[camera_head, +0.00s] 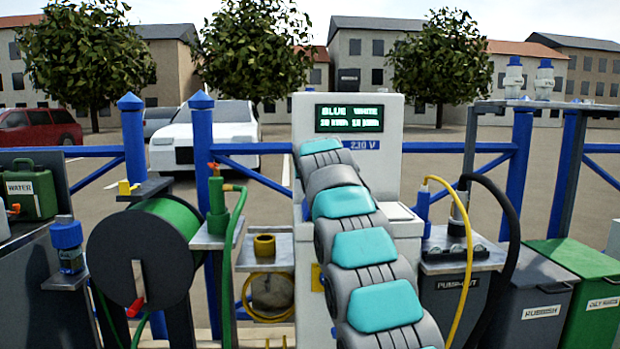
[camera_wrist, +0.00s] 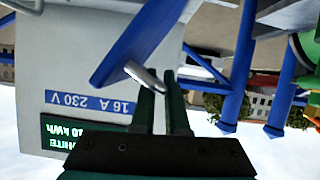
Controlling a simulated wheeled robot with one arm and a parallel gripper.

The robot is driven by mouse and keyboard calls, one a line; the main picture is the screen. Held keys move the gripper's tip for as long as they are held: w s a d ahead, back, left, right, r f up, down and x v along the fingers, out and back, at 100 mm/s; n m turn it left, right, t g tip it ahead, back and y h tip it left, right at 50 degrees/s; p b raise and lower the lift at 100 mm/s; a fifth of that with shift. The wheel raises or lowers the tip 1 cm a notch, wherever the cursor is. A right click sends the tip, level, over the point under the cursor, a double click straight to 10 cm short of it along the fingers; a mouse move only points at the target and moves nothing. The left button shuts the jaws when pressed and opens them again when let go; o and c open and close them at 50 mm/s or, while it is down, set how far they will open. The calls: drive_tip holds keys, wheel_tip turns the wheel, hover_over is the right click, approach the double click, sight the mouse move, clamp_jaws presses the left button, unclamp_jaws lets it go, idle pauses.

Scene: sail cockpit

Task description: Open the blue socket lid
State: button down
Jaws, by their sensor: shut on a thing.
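In the wrist view, which is upside down, the blue lid (camera_wrist: 140,38) is a flat plate on the front of the grey power pedestal (camera_wrist: 70,60). It stands at an angle to the grey face. A pale metal tab (camera_wrist: 139,75) sticks out from it. My gripper (camera_wrist: 163,84) has its two dark green fingers at this tab and is shut on it, with a narrow gap showing between the fingers. The socket behind the lid is not visible. In the head view my arm covers the lid and my gripper; the pedestal's display (camera_head: 349,119) shows above.
A green hose reel (camera_head: 150,255) and a tap post (camera_head: 218,205) stand left of the pedestal. A pump-out station (camera_head: 455,285) with yellow and black hoses and rubbish bins (camera_head: 540,310) stand right. A blue railing (camera_head: 250,149) runs behind.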

drive_tip(key=c, duration=1.2)
unclamp_jaws()
drive_tip(key=b+v, duration=0.1)
drive_tip(key=v, duration=0.6)
drive_tip(key=shift+s, duration=0.35)
drive_tip(key=shift+s+r+b, duration=0.1)
drive_tip(key=shift+r+b, duration=0.1)
drive_tip(key=shift+b, duration=0.1)
drive_tip(key=a+b+v, duration=0.1)
drive_tip(key=v, duration=0.7)
drive_tip(key=shift+s+b, duration=0.35)
